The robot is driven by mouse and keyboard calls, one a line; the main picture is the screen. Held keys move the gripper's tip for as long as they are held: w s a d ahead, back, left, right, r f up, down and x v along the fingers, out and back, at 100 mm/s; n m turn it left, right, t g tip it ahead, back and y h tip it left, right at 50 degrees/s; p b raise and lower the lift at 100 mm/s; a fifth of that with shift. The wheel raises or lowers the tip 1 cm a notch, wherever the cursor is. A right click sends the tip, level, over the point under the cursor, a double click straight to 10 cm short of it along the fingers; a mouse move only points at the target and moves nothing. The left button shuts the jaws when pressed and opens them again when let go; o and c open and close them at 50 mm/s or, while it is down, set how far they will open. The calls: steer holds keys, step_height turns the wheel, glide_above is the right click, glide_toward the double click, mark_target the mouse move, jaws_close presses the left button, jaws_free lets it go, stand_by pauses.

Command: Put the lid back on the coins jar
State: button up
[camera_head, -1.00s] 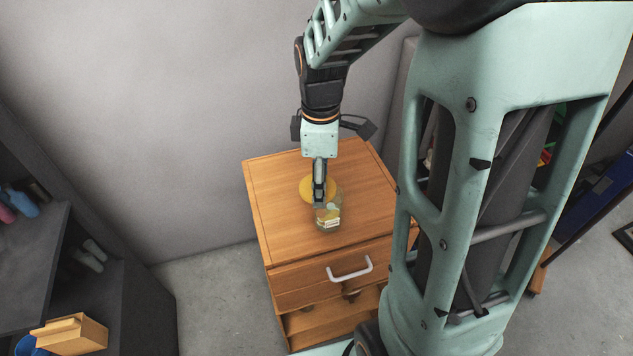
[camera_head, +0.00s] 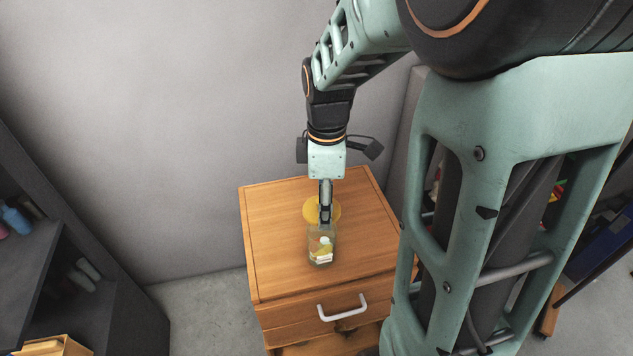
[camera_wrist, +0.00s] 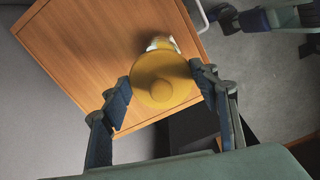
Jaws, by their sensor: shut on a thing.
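The round yellow lid (camera_head: 309,209) is held by my gripper (camera_head: 325,215) above the wooden cabinet top. In the wrist view the lid (camera_wrist: 163,80) sits flat-side-on between the two fingers, with a round raised middle. The coins jar (camera_head: 322,252) is clear glass and stands upright on the cabinet top, with pale and yellowish contents low inside. In the head view it is just in front of and below the fingertips. In the wrist view only a bit of the jar (camera_wrist: 160,43) shows past the lid's edge; the lid hides the rest.
The wooden cabinet (camera_head: 275,245) has a bare top around the jar and a drawer with a white handle (camera_head: 342,308) in front. A grey wall is behind. A dark shelf unit (camera_head: 100,300) with bottles stands at the left.

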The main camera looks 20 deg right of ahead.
steer(key=shift+f+b, duration=1.85)
steer(key=shift+f, duration=0.8)
steer(key=shift+f, duration=0.15)
steer(key=o, duration=1)
steer(key=shift+o, duration=0.4)
steer(key=o, duration=0.4)
